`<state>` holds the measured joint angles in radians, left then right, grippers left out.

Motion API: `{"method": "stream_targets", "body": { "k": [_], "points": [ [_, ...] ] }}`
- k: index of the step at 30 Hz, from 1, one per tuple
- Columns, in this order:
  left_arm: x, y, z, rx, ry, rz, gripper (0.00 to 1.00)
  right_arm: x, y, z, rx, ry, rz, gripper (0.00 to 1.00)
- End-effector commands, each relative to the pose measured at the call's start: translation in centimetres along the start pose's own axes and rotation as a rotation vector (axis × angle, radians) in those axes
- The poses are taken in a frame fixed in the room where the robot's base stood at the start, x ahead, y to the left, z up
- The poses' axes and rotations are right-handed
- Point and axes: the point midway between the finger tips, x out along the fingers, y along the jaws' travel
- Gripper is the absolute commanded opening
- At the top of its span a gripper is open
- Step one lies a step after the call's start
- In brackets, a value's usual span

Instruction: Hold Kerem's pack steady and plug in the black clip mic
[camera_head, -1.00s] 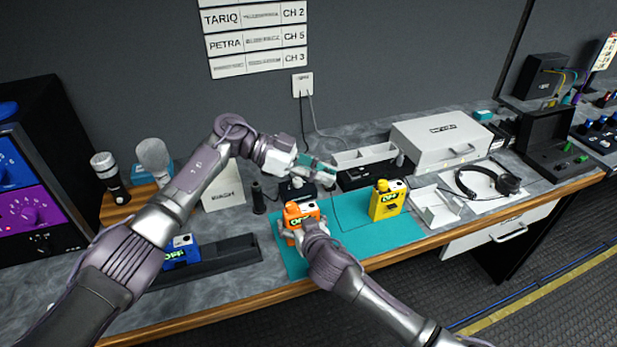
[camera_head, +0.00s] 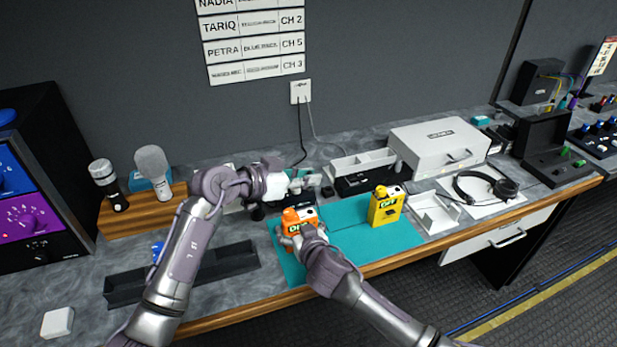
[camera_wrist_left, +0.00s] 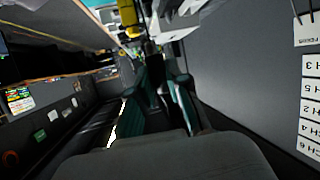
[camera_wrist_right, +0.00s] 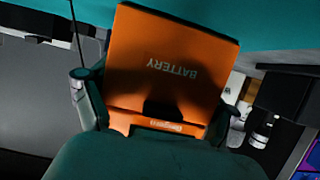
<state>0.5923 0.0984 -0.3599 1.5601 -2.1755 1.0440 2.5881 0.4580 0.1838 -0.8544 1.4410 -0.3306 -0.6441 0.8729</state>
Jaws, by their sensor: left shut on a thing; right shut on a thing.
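The orange pack (camera_head: 300,214) stands on the teal mat (camera_head: 345,232), its top display lit. My right gripper (camera_head: 300,238) is shut on its lower part. In the right wrist view the pack's orange face marked BATTERY (camera_wrist_right: 175,65) fills the space between the fingers. My left gripper (camera_head: 308,182) is shut above and behind the orange pack, apart from it. In the left wrist view its fingers (camera_wrist_left: 165,95) are close together. What they hold, apparently the black clip mic's end, is too small to make out. A dark thin cable (camera_head: 303,150) curves down near that gripper.
A yellow pack (camera_head: 386,206) stands on the mat to the right. A white holder (camera_head: 436,215) and headset (camera_head: 487,187) lie farther right. An open divided box (camera_head: 364,162) and a white case (camera_head: 440,142) stand behind. A black tray (camera_head: 225,260) lies left, partly behind my left arm.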

Motion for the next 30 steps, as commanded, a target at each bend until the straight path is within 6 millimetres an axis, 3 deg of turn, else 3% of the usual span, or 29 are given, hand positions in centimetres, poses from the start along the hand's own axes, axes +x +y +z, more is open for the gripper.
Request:
{"method": "stream_targets", "body": {
  "k": [21,30],
  "points": [
    [1.8,0.0,4.9,-0.001,0.001,0.0,0.0,0.0,0.0,0.3,0.0,-0.005,0.001,0.43],
    [2.0,0.0,5.4,0.001,0.002,-0.001,0.0,0.0,0.0,0.3,0.0,-0.006,0.001,0.43]
  ]
}}
